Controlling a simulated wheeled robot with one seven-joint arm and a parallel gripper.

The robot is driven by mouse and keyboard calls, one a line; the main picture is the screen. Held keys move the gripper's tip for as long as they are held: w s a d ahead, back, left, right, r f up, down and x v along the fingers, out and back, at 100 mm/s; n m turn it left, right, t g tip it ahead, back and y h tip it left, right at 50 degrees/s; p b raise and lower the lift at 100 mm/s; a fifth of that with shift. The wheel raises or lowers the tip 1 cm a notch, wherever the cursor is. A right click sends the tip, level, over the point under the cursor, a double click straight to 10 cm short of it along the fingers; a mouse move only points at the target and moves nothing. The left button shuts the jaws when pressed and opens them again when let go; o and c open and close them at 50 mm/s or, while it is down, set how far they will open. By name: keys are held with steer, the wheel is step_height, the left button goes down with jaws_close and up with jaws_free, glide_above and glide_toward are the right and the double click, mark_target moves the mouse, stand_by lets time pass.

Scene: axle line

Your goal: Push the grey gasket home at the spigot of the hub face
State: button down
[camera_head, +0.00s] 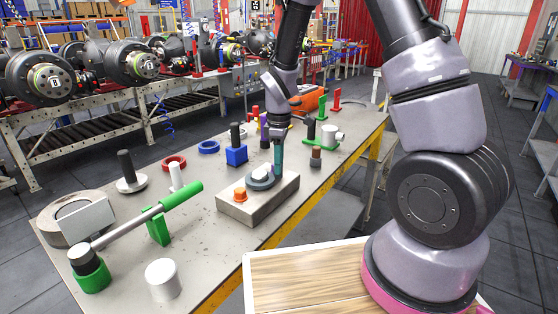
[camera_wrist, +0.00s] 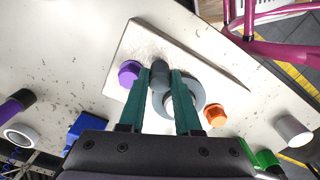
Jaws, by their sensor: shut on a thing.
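The hub face is a pale rectangular block (camera_head: 250,212) on the bench, also in the wrist view (camera_wrist: 140,45). A grey ring, seemingly the gasket, lies at its top (camera_head: 262,184) and shows in the wrist view (camera_wrist: 199,84). A pale stub, seemingly the spigot (camera_head: 262,173), shows within the ring's outline; how far down the ring sits is unclear. My gripper (camera_head: 278,173) is upright at the ring's far right edge. Its teal fingers in the wrist view (camera_wrist: 162,90) are shut on a dark grey post, seemingly the gasket's grip. The fingers hide part of the ring.
An orange hex piece (camera_head: 240,195) and a purple hex piece (camera_wrist: 129,73) stand on the block beside the ring. A blue block with black post (camera_head: 236,155) stands behind. A green-handled tool (camera_head: 180,202) lies at left. A white cylinder (camera_head: 162,280) stands near the front.

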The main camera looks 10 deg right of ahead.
steer(key=shift+f, duration=0.15)
steer(key=c, duration=0.5)
jaws_free()
step_height(320, 180, up, 11)
steer(key=shift+f, duration=0.1)
